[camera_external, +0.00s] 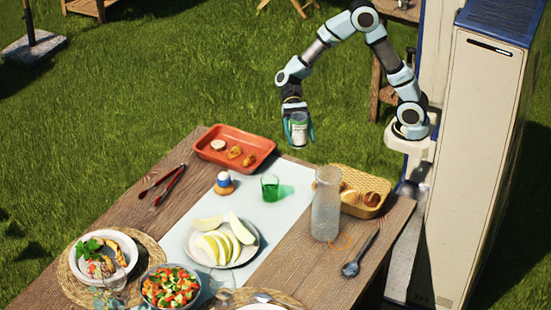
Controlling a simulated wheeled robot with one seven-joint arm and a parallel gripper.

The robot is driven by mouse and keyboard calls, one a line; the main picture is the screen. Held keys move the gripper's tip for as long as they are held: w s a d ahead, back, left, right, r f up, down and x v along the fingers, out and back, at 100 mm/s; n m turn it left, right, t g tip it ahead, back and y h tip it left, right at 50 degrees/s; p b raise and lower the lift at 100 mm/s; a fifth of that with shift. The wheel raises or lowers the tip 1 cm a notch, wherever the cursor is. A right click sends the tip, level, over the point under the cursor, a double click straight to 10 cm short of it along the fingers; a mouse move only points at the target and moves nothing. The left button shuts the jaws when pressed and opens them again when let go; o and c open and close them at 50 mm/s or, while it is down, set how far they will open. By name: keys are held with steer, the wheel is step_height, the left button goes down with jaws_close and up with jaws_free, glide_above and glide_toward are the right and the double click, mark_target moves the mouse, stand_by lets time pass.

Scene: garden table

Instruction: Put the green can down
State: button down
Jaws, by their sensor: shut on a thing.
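My gripper (299,131) points down and is shut on the green can (299,127), which looks pale with some green and is upright between the fingers. The can is in the air and shows just above the far edge of the wooden table (318,271), between the orange tray and the wicker basket. Its height and whether it is over the tabletop cannot be told from this one view. The fingers cover the can's sides.
An orange tray (264,143) with food, a green glass (270,188), an egg cup (224,184), a tall carafe (326,205) and a bread basket (347,208) stand at the far end. A melon plate (250,252) is nearer. Bare cloth (296,178) shows right of the glass.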

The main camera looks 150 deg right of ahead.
step_height(320, 180, down, 16)
steer(key=shift+f, duration=0.25)
stand_by(0.3)
steer(key=shift+f, duration=0.15)
jaws_free()
steer(key=shift+r, duration=0.2)
steer(key=v, duration=1.2)
steer(key=shift+b, duration=0.4)
